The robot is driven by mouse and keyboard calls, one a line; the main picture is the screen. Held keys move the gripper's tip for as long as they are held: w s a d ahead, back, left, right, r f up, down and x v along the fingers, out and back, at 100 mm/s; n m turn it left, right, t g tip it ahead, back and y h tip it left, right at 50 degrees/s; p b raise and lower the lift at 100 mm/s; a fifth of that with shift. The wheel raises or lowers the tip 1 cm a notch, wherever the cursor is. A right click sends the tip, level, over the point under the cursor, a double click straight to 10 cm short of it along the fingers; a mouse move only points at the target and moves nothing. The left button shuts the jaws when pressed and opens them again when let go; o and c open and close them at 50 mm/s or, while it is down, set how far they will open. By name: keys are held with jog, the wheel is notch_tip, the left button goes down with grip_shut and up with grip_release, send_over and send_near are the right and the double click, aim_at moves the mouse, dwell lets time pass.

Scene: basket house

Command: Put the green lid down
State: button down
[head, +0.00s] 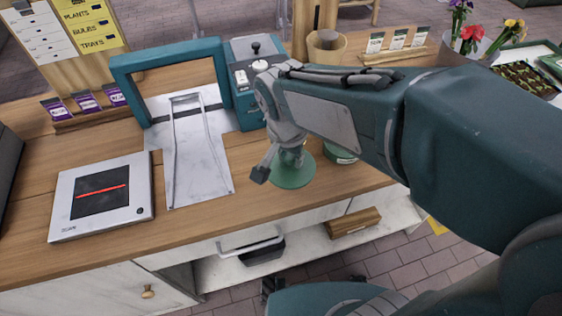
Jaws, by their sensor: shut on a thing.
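The green lid (292,178) is a flat round disc with a knob on top. It is in the middle of the head view, near the counter's front edge. My gripper (279,163) reaches down from above and is shut on the lid at its knob. I cannot tell whether the lid touches the counter or hangs just above it. A round green container (342,155) stands close to its right, partly hidden by my arm.
A white scanner pad (101,198) lies at left on the wooden counter (190,226). A teal arch (170,58) with a metal chute (196,165) stands left of the gripper. A teal box (247,105) is behind. Flower pots stand at back right. Bare wood lies in front.

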aim_at(281, 163)
jog(key=w+f, duration=0.1)
jog(key=f, duration=0.1)
jog(key=w+a+f, duration=0.1)
jog(key=w+f, duration=0.1)
jog(key=w+a+f, duration=0.1)
jog(key=f, duration=0.1)
jog(key=shift+w, duration=0.3)
jog(key=shift+f, duration=1.5)
jog(key=shift+f, duration=0.1)
jog(key=shift+c, duration=2.4)
grip_release()
